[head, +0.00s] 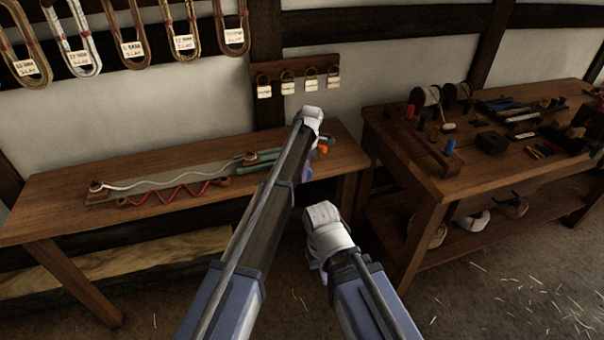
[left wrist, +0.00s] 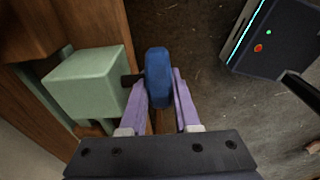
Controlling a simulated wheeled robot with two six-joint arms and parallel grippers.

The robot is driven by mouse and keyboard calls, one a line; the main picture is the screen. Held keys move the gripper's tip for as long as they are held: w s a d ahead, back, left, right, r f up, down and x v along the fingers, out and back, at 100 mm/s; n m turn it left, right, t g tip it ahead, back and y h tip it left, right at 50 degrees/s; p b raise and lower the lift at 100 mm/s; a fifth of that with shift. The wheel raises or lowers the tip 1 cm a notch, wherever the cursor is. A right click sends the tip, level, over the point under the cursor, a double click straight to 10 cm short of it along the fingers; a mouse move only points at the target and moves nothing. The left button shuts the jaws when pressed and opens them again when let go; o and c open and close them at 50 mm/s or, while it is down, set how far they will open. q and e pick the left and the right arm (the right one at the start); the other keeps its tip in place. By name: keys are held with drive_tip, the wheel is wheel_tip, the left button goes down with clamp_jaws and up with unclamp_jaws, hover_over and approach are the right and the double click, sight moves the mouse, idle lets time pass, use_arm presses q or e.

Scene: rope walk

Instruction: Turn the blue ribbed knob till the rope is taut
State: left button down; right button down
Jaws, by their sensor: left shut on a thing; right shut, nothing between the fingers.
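The blue ribbed knob (left wrist: 158,78) sits on a short dark shaft at the side of a pale green block (left wrist: 88,82). My left gripper (left wrist: 162,92) is shut on the knob, one purple finger on each side. In the head view my left gripper (head: 307,168) is at the bench's right end, mostly behind my own arm, and I cannot make out the knob there. The pale rope (head: 170,181) runs in a wavy, slack line along a grey board on the bench. My right gripper (head: 322,268) is low in front of the benches, partly hidden by its wrist, shut and empty.
A red zigzag cord (head: 175,193) lies in front of the rope on the left bench (head: 60,205). An orange part (head: 322,149) shows beside my left gripper. The right bench (head: 405,165) holds spools and tools. Tagged hooks (head: 288,80) hang on the wall. Floor between benches is clear.

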use_arm(q)
drive_tip(key=shift+w+d+f+g+y+b, duration=0.1)
drive_tip(key=shift+d+g+y+b, duration=0.15)
drive_tip(key=shift+y, duration=0.3)
drive_tip(key=shift+w+d+f+g+y+b, duration=0.15)
drive_tip(key=shift+y+b, duration=0.2)
drive_tip(key=shift+y, duration=0.2)
drive_tip(key=shift+s+a+r+y+b, duration=0.15)
drive_tip(key=shift+y+b, duration=0.35)
drive_tip(key=shift+y, duration=0.3)
drive_tip(key=shift+s+r+g, duration=0.1)
drive_tip(key=shift+g, duration=0.2)
drive_tip(key=shift+a, duration=0.1)
drive_tip(key=c, duration=0.6)
unclamp_jaws()
drive_tip(key=shift+c, duration=0.2)
drive_tip(key=shift+r, duration=0.15)
